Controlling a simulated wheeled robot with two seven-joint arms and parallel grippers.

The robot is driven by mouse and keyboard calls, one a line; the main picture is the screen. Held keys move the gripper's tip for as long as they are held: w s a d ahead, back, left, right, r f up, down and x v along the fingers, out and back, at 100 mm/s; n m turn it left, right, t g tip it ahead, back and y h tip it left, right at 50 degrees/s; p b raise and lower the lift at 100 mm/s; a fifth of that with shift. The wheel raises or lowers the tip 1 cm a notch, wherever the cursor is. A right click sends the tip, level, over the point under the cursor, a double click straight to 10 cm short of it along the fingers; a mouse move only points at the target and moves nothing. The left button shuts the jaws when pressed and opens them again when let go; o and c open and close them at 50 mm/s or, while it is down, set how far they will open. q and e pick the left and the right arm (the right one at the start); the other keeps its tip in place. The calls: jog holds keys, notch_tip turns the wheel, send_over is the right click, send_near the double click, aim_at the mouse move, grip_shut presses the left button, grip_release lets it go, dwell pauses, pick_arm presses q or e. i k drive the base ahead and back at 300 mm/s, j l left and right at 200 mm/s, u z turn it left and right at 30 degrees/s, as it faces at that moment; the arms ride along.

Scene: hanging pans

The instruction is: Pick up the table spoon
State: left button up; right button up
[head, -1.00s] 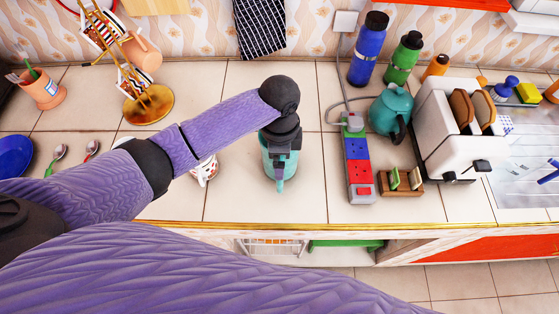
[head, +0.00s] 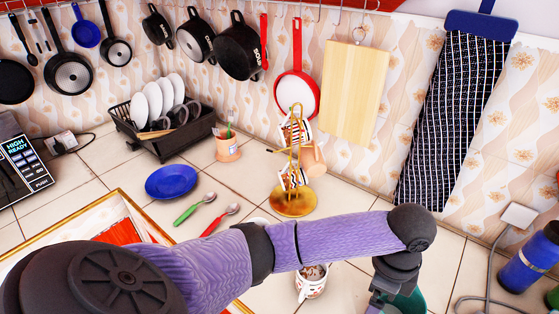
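Two spoons lie on the tiled counter at centre left in the head view. One has a green handle (head: 186,215) and the other has a red handle (head: 214,226). I cannot tell which is the table spoon. Both look uncovered, with the red one close to my arm. My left gripper (head: 382,306) is at the bottom right, pointing down beside or over a teal vessel (head: 412,302), well to the right of the spoons. Its fingers are cut off by the frame edge, so its opening is unclear. My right gripper is out of view.
A blue plate (head: 171,182) lies beside the spoons. A dish rack (head: 165,140), an orange cup (head: 227,148) and a gold mug stand (head: 294,203) are behind. A patterned mug (head: 312,285) stands below my forearm. Pans hang on the wall.

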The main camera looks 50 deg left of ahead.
aim_at(233, 208)
jog(key=u, duration=2.05)
